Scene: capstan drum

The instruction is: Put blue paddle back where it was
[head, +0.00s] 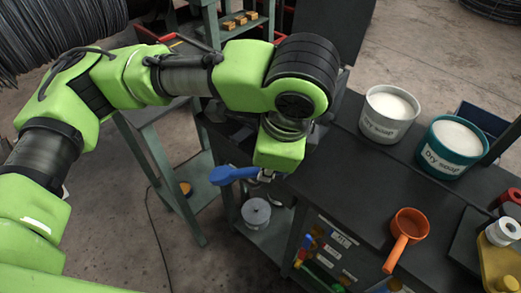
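The blue paddle (232,174) is by the near left corner of the dark bench, its broad end pointing left past the bench edge. My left arm reaches in from the left, and its gripper (266,176) points down at the paddle's right end. The gripper appears shut on the paddle, though the wrist above hides most of the fingers. The paddle looks raised above the lower shelf. My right gripper is not in view.
A white tub (388,113) and a teal tub (451,147), both labelled dry soap, stand on the bench (350,190). An orange scoop (408,228) lies near the front. The bench middle is clear.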

